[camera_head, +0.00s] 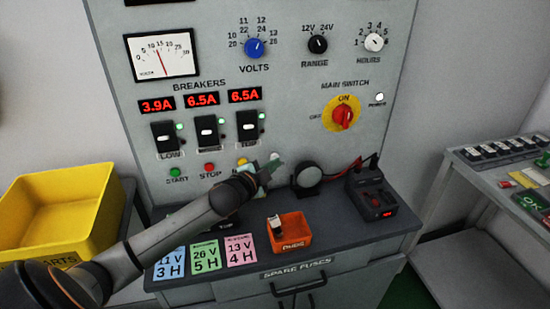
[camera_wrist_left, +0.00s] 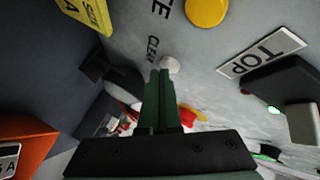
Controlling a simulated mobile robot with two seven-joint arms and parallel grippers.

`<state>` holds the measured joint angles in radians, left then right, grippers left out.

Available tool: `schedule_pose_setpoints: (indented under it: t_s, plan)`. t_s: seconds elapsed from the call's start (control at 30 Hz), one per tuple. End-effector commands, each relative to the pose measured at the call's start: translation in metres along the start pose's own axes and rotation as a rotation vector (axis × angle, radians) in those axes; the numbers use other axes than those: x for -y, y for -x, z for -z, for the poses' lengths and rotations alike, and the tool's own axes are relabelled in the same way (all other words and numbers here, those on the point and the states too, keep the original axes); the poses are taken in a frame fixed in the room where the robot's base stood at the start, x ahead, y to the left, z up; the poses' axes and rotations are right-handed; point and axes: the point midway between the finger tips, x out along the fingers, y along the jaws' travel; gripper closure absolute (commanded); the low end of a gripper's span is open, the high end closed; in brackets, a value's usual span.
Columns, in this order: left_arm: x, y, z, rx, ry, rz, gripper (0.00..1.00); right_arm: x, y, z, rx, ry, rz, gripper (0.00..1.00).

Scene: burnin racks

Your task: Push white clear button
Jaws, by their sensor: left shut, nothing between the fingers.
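The white clear button (camera_wrist_left: 170,65) is on the grey panel beside the label CLEAR in the left wrist view. In the head view the white button (camera_head: 275,156) shows just above my left gripper (camera_head: 272,169). The left gripper is shut and empty, and its dark green fingertips (camera_wrist_left: 160,74) point at the panel with their ends right by the white button. I cannot tell whether they touch it. The right gripper is not in view.
A yellow button (camera_wrist_left: 207,10) is near the white one. A round grey device (camera_head: 308,176) stands right of the gripper. An orange fuse box (camera_head: 298,240) and a dark meter (camera_head: 373,196) sit on the ledge. A yellow bin (camera_head: 60,210) is at left.

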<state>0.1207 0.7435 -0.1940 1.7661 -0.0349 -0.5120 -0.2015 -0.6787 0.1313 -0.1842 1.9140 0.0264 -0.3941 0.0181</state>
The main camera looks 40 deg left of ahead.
Motion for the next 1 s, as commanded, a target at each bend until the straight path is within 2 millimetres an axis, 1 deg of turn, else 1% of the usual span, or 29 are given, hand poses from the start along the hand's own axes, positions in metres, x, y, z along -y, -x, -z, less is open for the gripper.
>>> schedule_pose_setpoints:
  t_s: [0.2, 0.57, 1.0]
  plan:
    - [-0.005, 0.008, 0.005, 0.0, 0.001, -0.001, 1.0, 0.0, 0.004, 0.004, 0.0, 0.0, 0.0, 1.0]
    - [-0.007, 0.01, 0.007, 0.0, 0.002, -0.001, 1.0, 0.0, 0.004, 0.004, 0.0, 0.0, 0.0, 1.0]
    - [-0.028, 0.039, 0.029, 0.0, 0.002, -0.002, 1.0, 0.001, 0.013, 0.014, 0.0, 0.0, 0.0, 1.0]
